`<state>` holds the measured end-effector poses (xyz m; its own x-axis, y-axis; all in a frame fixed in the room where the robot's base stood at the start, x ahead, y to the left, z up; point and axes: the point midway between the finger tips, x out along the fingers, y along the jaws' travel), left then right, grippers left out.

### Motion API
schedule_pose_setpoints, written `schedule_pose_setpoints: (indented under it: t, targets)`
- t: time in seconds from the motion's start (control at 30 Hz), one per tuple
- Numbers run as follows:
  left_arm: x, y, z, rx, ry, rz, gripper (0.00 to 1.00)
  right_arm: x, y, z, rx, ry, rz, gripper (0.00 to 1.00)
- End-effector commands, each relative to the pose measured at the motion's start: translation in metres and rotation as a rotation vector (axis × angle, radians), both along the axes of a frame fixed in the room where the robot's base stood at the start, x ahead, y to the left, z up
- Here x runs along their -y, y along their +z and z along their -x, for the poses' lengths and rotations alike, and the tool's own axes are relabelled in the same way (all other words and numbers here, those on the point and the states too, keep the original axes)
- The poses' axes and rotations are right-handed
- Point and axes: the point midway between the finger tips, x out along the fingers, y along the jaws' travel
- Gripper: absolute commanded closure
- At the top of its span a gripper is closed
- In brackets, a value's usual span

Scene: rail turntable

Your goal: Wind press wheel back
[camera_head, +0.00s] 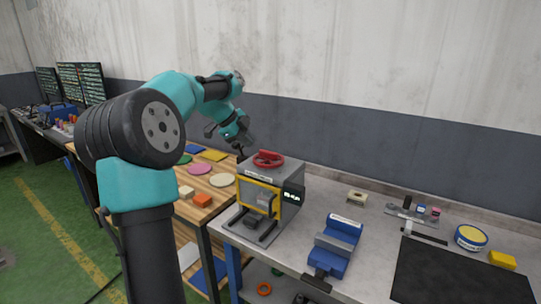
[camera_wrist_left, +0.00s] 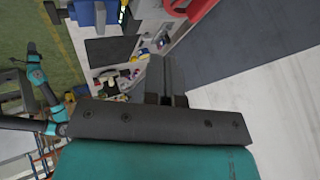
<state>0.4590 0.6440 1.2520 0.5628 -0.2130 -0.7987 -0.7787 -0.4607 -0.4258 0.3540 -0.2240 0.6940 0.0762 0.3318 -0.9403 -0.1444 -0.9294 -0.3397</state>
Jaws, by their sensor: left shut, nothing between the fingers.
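The press (camera_head: 270,195) is a grey box with a yellow-framed front window, standing on the bench. Its red wheel (camera_head: 268,158) lies flat on top. My left gripper (camera_head: 240,153) is shut and empty, just left of and behind the wheel, apart from it as far as I can see. In the left wrist view the dark shut fingers (camera_wrist_left: 165,80) show at the centre, and part of the red wheel (camera_wrist_left: 192,8) shows at the top edge. My right gripper cannot be made out; a teal and black arm shows at the left of the left wrist view.
A blue vise (camera_head: 336,245) stands right of the press. A black mat (camera_head: 460,272), a yellow-lidded tin (camera_head: 470,237) and small parts lie farther right. A wooden table (camera_head: 215,187) with coloured discs and blocks is at left. The wall is close behind.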

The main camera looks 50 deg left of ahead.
Motion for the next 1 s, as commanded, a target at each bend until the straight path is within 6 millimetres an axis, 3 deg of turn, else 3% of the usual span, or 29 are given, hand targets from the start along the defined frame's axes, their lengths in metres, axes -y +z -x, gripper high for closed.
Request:
schedule_pose_setpoints:
  t: [0.27, 0.83, 1.0]
  targets:
    - [0.004, -0.014, -0.010, -0.002, -0.001, 0.002, 1.00, 0.000, 0.000, 0.000, 0.000, 0.000, 0.000, 0.57]
    - [0.022, -0.083, -0.058, -0.002, 0.000, 0.002, 1.00, 0.000, 0.000, 0.000, 0.000, 0.000, 0.000, 0.57]
    - [0.015, -0.081, -0.079, 0.001, 0.000, 0.001, 1.00, 0.000, 0.000, 0.000, 0.000, 0.000, 0.000, 0.57]
